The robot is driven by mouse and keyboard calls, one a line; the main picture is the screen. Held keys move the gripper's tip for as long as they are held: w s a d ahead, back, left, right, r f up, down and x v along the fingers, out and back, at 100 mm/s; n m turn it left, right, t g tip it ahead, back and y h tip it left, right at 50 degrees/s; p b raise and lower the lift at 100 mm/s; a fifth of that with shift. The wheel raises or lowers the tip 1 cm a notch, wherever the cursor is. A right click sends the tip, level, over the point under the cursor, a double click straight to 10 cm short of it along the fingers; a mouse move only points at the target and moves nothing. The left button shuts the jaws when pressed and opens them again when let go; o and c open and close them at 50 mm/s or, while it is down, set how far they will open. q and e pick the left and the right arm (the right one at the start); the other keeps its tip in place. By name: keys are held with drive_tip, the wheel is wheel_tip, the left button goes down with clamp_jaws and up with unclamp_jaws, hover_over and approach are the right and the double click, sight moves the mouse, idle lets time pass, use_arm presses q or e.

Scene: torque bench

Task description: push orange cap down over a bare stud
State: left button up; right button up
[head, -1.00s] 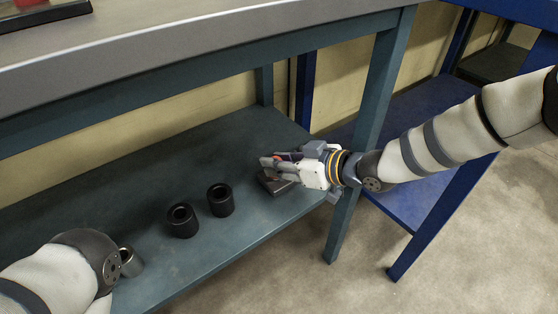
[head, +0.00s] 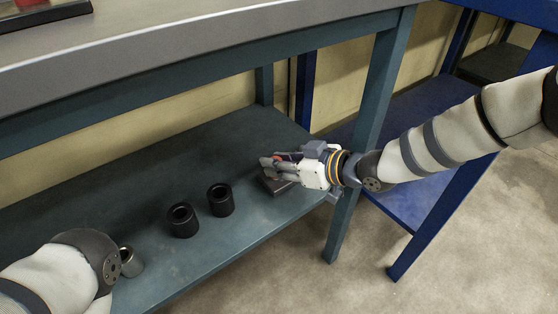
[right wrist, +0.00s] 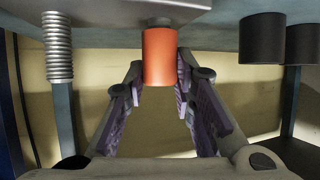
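The orange cap (right wrist: 160,56) shows in the right wrist view, which looks upside down. My right gripper (right wrist: 160,78) has a finger close against each side of the cap and looks shut on it. A grey collar shows at the cap's plate end, so I cannot tell whether the cap is fully seated. A bare threaded stud (right wrist: 58,48) stands on the same plate, left of the cap. My left gripper is out of view.
Two black sockets (head: 182,221) (head: 220,200) stand left of the block, and a metallic one (head: 130,262) stands by my left arm. The workbench top (head: 210,50) overhangs the shelf (head: 120,190). A bench leg (head: 368,130) stands close to my right arm.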

drive_tip(key=o, duration=0.4)
drive_tip(key=shift+s+f, duration=0.1)
drive_tip(key=shift+f, duration=0.15)
drive_tip(key=shift+o, duration=0.2)
drive_tip(key=shift+r, duration=0.1)
drive_tip(key=shift+d+r, duration=0.1)
drive_tip(key=v, duration=1.1)
drive_tip(key=shift+s+d+r, duration=0.15)
drive_tip(key=shift+s+d, duration=0.05)
drive_tip(key=shift+d, duration=0.1)
